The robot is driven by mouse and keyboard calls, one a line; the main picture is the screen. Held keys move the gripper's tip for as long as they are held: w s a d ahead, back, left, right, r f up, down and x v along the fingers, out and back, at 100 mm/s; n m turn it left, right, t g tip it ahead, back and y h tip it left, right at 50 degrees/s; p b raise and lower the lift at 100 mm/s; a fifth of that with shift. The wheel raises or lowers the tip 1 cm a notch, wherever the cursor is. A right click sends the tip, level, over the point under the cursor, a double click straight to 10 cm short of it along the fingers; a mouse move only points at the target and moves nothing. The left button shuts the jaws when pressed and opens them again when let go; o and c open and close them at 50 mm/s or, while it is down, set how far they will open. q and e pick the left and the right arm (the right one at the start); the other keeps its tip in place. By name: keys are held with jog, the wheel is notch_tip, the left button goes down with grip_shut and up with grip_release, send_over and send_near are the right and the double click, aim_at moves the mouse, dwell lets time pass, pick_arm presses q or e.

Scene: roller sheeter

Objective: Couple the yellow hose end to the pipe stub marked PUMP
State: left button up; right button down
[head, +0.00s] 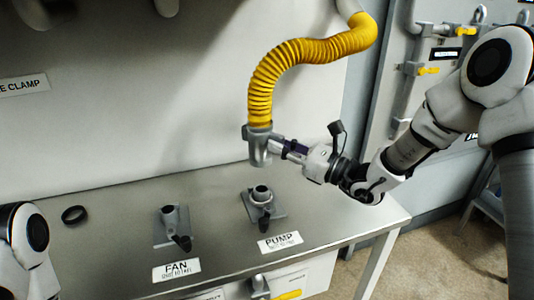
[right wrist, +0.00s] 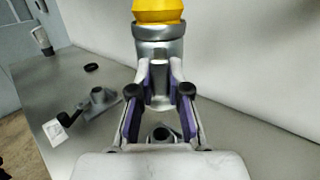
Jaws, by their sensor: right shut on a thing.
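The yellow hose (head: 290,62) hangs from a pipe at the upper right and ends in a grey metal coupling (head: 259,147). My right gripper (head: 280,146) is shut on this coupling. The right wrist view shows the coupling (right wrist: 158,58) upright between the purple-padded fingers (right wrist: 160,85). The PUMP stub (head: 260,192) stands on a grey base with a dark lever, behind its PUMP label (head: 280,242). The coupling is above the stub and apart from it. In the right wrist view the stub (right wrist: 161,133) shows partly below the fingers. My left gripper is not in view.
The FAN stub (head: 172,222) with a dark lever stands left of the PUMP stub, with its FAN label (head: 176,270) in front. A black ring (head: 74,214) lies on the grey table (head: 120,235) at the left. A wall stands behind; pipes with yellow handles are at the right.

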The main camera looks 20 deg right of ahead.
jog(key=shift+s+d+f, duration=0.1)
jog(key=shift+s+f, duration=0.1)
jog(key=shift+s, duration=0.1)
notch_tip(320, 180, down, 7)
jog(key=b, duration=0.4)
jog(key=shift+w, duration=0.15)
jog(key=shift+b, duration=0.3)
jog(key=shift+f+b, duration=0.15)
jog(key=shift+b, duration=0.35)
